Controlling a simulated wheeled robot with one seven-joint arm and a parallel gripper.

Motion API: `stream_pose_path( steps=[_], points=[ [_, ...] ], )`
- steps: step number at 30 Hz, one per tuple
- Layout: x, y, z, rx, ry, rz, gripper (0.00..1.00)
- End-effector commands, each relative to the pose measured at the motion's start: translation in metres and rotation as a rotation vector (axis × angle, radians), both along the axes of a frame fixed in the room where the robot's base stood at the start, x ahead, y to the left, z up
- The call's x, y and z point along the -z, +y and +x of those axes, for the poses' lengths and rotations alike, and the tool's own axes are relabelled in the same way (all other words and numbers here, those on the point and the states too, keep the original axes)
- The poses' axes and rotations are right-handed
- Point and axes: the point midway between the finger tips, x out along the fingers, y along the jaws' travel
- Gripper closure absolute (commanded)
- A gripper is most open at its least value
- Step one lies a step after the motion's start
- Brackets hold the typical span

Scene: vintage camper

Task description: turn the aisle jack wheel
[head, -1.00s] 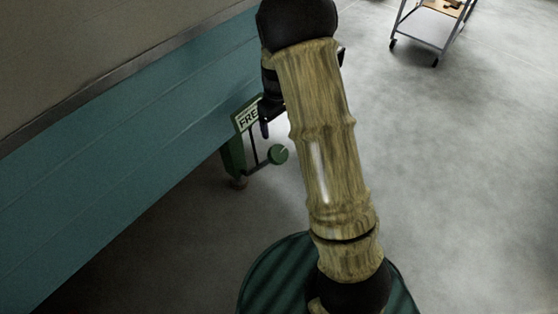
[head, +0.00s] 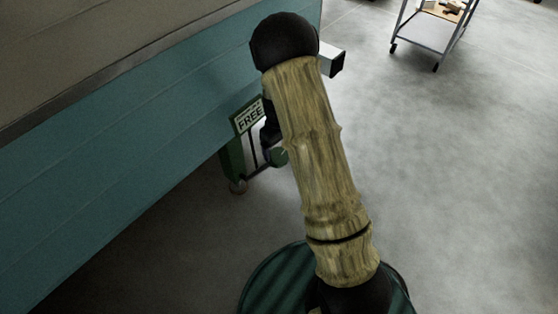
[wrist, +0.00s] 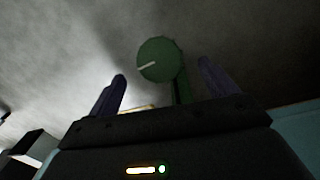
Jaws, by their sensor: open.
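The jack wheel is a green disc with a pale line on its face. In the wrist view the wheel (wrist: 158,60) stands beyond and between my two purple fingers. My gripper (wrist: 162,86) is open, with a gap to the wheel on both sides; I cannot tell whether it touches. In the head view the wheel (head: 278,156) shows low beside the green jack stand (head: 232,160), partly hidden by my arm. My gripper (head: 268,148) is mostly hidden there behind my arm, close to the wheel.
The teal camper side (head: 120,150) runs along the left, close to the jack. A sign reading FREE (head: 249,117) is on the stand. A wheeled cart (head: 430,30) stands at the far right. The grey floor (head: 450,190) on the right is clear.

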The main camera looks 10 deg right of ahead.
Motion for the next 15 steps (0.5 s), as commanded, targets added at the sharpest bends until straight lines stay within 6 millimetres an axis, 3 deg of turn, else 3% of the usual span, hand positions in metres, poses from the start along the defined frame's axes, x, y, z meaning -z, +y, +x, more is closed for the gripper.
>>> stream_pose_path(
  steps=[1, 9, 15],
  points=[
    [0.014, 0.000, 0.000, 0.001, 0.002, 0.000, 0.15],
    [0.057, -0.001, 0.000, 0.001, 0.001, 0.000, 0.15],
    [0.069, -0.001, 0.001, 0.001, 0.000, 0.000, 0.15]
  ],
)
